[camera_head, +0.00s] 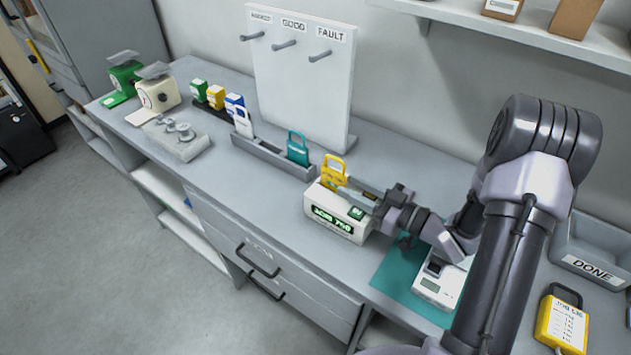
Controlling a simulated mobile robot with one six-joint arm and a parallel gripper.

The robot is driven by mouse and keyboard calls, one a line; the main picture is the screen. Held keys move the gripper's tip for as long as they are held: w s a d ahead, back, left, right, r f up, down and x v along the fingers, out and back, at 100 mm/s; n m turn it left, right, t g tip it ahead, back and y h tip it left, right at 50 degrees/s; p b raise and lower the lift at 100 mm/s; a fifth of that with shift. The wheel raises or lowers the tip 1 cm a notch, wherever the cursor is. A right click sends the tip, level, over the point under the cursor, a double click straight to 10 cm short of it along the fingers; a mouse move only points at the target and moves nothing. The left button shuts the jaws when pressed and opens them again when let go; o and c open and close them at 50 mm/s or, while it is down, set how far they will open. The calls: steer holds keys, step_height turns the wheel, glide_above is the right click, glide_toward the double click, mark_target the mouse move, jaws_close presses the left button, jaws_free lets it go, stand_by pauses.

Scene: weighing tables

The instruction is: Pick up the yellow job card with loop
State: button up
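A yellow job card with a loop (333,172) stands upright at the right end of the grey rack, behind a white box with a green display. My gripper (338,186) reaches in from the right, above that box, with its fingertips at the card. The fingers look apart, one on the far side and one on the near side. The near finger hides the card's lower part, and I cannot tell whether either finger touches it.
The white box (335,218) sits close under my gripper. The rack (262,152) also holds a white and a teal card (298,151). A pegboard (300,85) stands behind. A small scale (440,283) on a teal mat and a DONE tray (592,268) are at the right.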

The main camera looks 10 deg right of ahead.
mark_target(331, 176)
steer(key=b+x, duration=0.1)
steer(key=x, duration=0.5)
steer(key=shift+w+a, duration=0.15)
steer(key=shift+w, duration=0.05)
steer(key=shift+r, duration=0.1)
jaws_close()
